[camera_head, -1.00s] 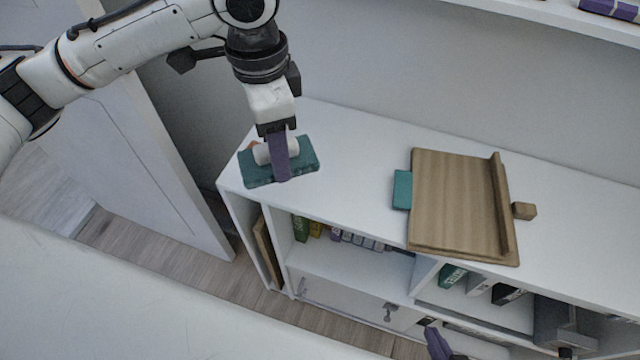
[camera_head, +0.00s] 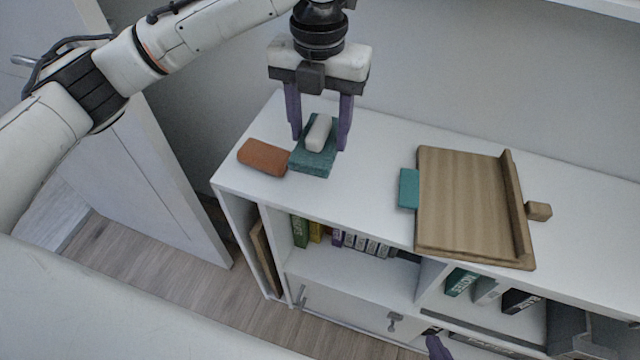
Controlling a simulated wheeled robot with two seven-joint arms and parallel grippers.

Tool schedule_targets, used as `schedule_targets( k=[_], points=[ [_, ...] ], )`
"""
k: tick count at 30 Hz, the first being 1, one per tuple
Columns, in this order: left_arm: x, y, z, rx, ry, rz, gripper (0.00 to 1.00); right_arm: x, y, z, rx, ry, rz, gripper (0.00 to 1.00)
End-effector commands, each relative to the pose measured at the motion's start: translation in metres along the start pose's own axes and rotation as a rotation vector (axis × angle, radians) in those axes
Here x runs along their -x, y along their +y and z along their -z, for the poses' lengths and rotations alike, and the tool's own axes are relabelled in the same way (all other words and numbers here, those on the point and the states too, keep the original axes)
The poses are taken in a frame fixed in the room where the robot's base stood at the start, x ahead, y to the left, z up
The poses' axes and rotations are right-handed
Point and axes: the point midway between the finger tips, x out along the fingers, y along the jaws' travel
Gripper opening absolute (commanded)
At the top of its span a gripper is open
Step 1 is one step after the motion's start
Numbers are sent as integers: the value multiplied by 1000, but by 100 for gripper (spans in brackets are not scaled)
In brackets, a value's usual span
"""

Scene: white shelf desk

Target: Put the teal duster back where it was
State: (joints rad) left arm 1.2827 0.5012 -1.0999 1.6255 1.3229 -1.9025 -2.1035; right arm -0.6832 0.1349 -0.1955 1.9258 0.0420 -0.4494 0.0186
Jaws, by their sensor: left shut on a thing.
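The teal duster (camera_head: 313,160) has a flat teal base and a white handle on top. It is at the left part of the white shelf top, at or just above the surface; I cannot tell which. My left gripper (camera_head: 320,143) comes down from above, its two purple fingers shut on the duster, one on each side. A purple finger of my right gripper (camera_head: 437,346) shows at the bottom edge; the rest is out of view, so its opening cannot be seen.
A brown-orange block (camera_head: 263,157) lies just left of the duster. A wooden board (camera_head: 465,205) with a raised edge lies to the right, with a teal piece (camera_head: 408,188) at its left side. The white shelf top (camera_head: 368,170) is clear between duster and board.

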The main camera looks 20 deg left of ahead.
Motion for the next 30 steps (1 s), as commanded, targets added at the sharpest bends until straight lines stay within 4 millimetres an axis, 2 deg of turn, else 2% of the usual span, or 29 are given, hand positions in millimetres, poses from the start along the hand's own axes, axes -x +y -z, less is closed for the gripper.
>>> schedule_targets(
  k=[5, 9, 16, 22, 24, 30],
  points=[
    [-14, -1, -1, -53, 4, -2, 29, -1, -1, 0, 0, 2, 1, 0],
    [-37, 0, 0, -52, 4, -2, 29, -2, -1, 0, 0, 2, 1, 0],
    [-62, -1, -1, -51, 2, -1, 29, -2, -1, -1, -1, 2, 2, 0],
    [-95, 0, 0, -51, 4, -2, 29, -3, -2, -3, -1, -1, 2, 0],
    [-100, -1, 0, -51, 2, -1, 29, -3, -2, -4, -1, -2, 3, 0],
    [-101, -1, -1, -51, 0, -1, 29, -2, -2, -3, -1, -1, 3, 0]
  ],
)
